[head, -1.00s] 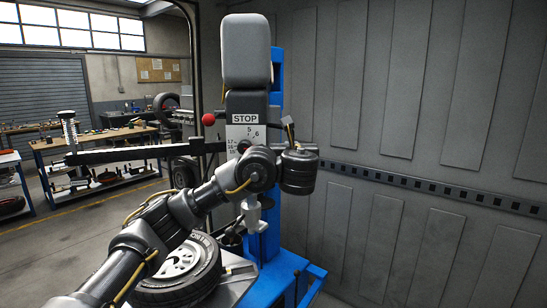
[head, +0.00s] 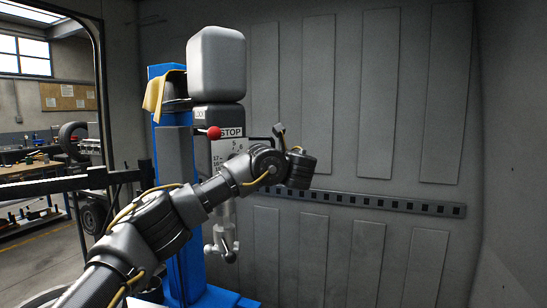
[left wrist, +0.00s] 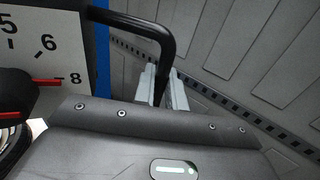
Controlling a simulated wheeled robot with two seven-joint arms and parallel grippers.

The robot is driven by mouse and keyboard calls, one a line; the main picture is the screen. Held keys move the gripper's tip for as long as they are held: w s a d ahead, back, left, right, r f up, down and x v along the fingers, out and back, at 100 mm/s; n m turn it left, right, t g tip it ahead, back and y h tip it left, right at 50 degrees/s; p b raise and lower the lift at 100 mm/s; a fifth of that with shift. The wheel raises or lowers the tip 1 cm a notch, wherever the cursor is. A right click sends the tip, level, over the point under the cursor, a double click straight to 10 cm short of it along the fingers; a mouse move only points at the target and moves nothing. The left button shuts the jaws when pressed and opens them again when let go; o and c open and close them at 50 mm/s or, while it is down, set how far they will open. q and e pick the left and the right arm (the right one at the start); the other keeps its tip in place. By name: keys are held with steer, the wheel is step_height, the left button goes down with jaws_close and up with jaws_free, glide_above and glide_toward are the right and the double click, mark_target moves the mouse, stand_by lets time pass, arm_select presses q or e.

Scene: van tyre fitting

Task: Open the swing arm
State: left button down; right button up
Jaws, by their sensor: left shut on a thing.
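A black bent handle (left wrist: 165,32) comes out beside the scale panel in the left wrist view. My left gripper (head: 279,131) is shut on this handle; its fingers (left wrist: 162,90) stand either side of the bar in the wrist view. My left forearm hides part of the machine. My right gripper is not in view.
A red knob (head: 214,132) sticks out by the panel. A long black bar (head: 45,186) runs off to the left. A yellow cloth (head: 160,93) hangs at the column. The grey panelled wall with a slotted rail (head: 370,203) stands behind and to the right.

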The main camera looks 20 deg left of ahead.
arm_select(q)
steer(key=shift+w+a+r, duration=0.1)
steer(key=c, duration=1.5)
jaws_free()
steer(key=shift+w, duration=0.1)
steer(key=shift+c, duration=0.2)
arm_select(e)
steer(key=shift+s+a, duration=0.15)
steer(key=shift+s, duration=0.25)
